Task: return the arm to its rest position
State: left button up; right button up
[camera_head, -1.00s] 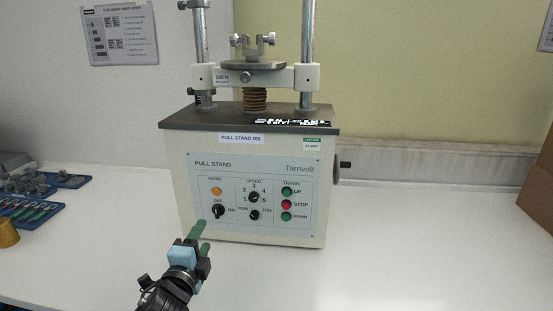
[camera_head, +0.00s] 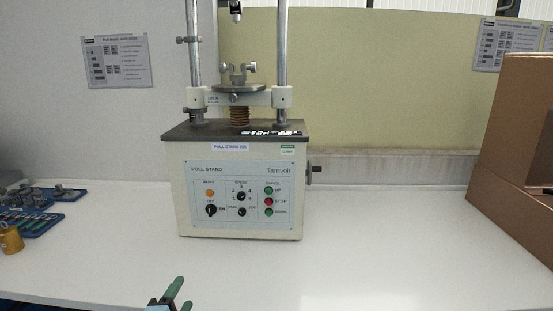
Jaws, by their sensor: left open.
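My left gripper (camera_head: 177,295) is at the bottom edge of the head view, left of centre. Its two green fingers are apart with nothing between them. It is clear of the pull stand (camera_head: 240,185), in front of its control panel and below it in the picture. The rest of the left arm is cut off by the frame edge. The panel has an amber mains light (camera_head: 210,194), a black mains knob (camera_head: 211,210), a speed knob, and green and red travel buttons. My right gripper does not show.
Blue trays (camera_head: 30,224) with metal parts and a brass weight (camera_head: 11,239) lie on the white table (camera_head: 370,265) at the left. A large cardboard box (camera_head: 511,170) stands at the right. The table between the stand and the box is clear.

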pick_arm(q)
jog(key=s+d+f+n+g+h+p, duration=0.1)
jog(key=s+f+n+g+p, duration=0.15)
jog(key=s+f, duration=0.5)
jog(key=s+f+n+g+p, duration=0.2)
jog(key=s+f+n, duration=0.25)
jog(key=s, duration=0.55)
jog(key=s+f+n+g+p, duration=0.1)
jog(key=s+n+p, duration=0.1)
jog(key=s, duration=1.1)
jog(key=s+f+n+g+p, duration=0.2)
jog(key=s+n, duration=0.3)
jog(key=s, duration=0.7)
jog(key=shift+s+f+n, duration=0.2)
jog(key=shift+s+n, duration=0.1)
jog(key=shift+s, duration=0.1)
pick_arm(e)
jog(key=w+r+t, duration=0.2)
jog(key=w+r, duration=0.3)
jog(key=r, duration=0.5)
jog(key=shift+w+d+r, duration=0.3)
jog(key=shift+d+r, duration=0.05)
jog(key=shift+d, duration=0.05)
pick_arm(q)
jog(key=shift+d+g, duration=0.1)
jog(key=shift+g, duration=0.15)
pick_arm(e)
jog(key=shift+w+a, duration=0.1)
pick_arm(q)
jog(key=shift+f, duration=0.1)
